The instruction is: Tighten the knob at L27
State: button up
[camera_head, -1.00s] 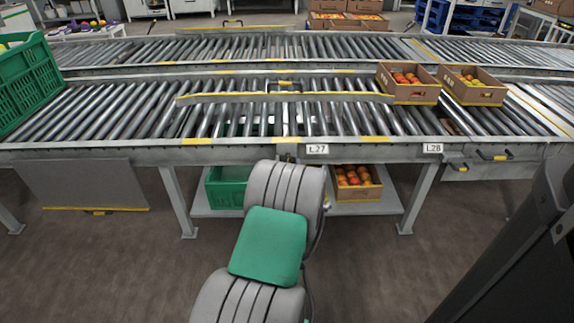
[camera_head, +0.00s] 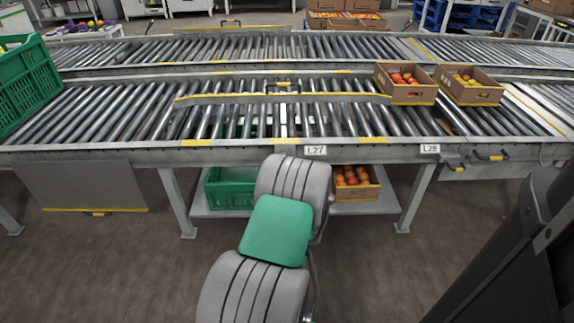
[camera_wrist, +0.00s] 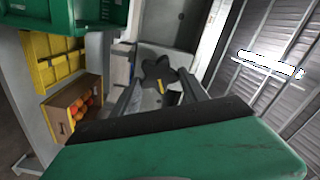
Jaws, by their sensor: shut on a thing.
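The L27 label (camera_head: 316,151) is on the front rail of the near conveyor, just above and right of my arm in the head view. In the wrist view, a dark star-shaped knob (camera_wrist: 156,72) with a yellow mark sits between the fingers of my gripper (camera_wrist: 160,85). The gripper is shut on the knob. In the head view, my arm hides both the gripper and the knob.
The L28 label (camera_head: 430,149) is farther right on the rail. A green crate (camera_head: 230,189) and a cardboard box of orange fruit (camera_head: 355,192) stand on the shelf below. A hinged guide bar (camera_head: 282,97) lies across the rollers. The floor in front is clear.

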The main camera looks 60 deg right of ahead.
jog(key=m, duration=0.2)
jog(key=m+p, duration=0.1)
jog(key=m, duration=0.2)
jog(key=shift+s+f, duration=0.15)
dwell(0.3)
jog(key=o, duration=1.1)
jog(key=shift+o, duration=1.3)
jog(key=v, duration=0.7)
jog(key=shift+s+a, duration=0.15)
jog(key=shift+a, duration=0.25)
